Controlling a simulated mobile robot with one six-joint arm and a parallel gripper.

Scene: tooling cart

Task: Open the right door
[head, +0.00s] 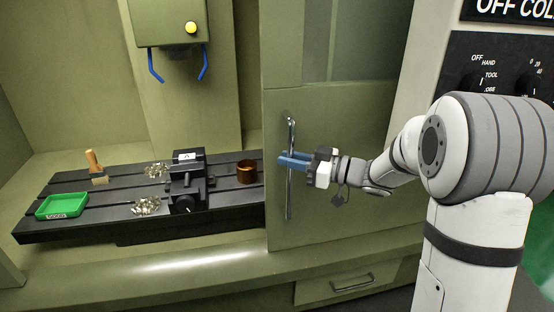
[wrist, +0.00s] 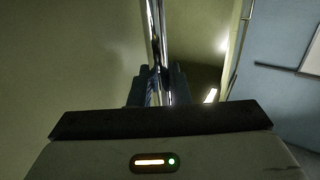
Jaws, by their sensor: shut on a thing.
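The right door (head: 345,190) is a green panel with a window in its upper part. It stands at the right side of the machine opening, and the left part of the opening is uncovered. A vertical chrome bar handle (head: 289,206) runs along the door's left edge. My gripper (head: 284,159), with blue fingers, reaches in from the right and is shut on the handle at about mid-height. In the wrist view the chrome handle (wrist: 157,35) passes between the dark fingertips (wrist: 157,80). The lower part of the handle is hidden there by the gripper body.
Inside the machine, a black slotted table (head: 110,217) carries a vise (head: 187,180), a green tray (head: 62,205), a brush (head: 95,166), a brown cup (head: 246,171) and metal chips (head: 147,206). A control panel (head: 505,70) is at the right. A drawer (head: 345,284) sits below the door.

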